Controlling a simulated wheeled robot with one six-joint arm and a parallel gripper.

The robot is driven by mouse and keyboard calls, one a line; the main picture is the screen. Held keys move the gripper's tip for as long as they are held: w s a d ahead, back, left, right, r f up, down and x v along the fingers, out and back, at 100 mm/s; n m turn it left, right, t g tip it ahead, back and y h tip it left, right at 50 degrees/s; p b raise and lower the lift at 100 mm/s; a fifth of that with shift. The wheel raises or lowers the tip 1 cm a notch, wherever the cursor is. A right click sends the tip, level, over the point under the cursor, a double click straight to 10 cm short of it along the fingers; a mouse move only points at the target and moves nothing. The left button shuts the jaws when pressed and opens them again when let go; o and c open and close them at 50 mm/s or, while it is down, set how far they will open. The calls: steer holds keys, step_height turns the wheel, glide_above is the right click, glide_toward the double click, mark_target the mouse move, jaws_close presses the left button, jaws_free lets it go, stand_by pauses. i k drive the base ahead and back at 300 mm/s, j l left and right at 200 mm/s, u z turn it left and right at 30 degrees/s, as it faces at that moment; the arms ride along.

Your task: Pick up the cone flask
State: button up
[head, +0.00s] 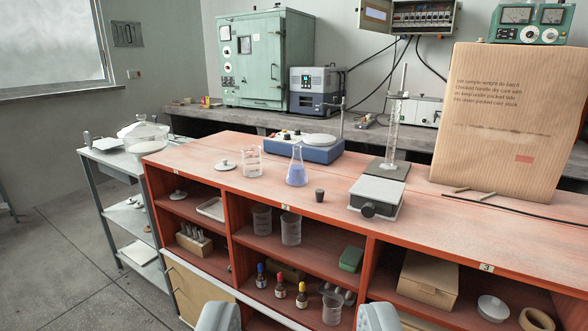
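The cone flask (297,172) stands upright on the red-orange bench top, near its middle. It is clear glass with blue liquid in its lower part and a narrow open neck. My gripper (297,318) shows at the bottom edge of the picture as two pale grey fingers set wide apart. Nothing is between the fingers, and the gripper is well short of the bench and the flask. The lower parts of the fingers are cut off by the frame.
A beaker (252,162) stands left of the flask, a small dark stopper (319,195) to its right. A blue stirrer (308,148) is behind it. A grey boxy device (376,197) and a large cardboard box (511,120) stand further right. Open shelves below the bench top hold bottles and beakers.

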mark_target(296, 176)
steer(key=i+l+z, duration=0.15)
steer(key=i, duration=0.25)
steer(key=i+l+z, duration=0.2)
steer(key=i, duration=0.25)
steer(key=k+j, duration=0.05)
steer(key=j, duration=0.05)
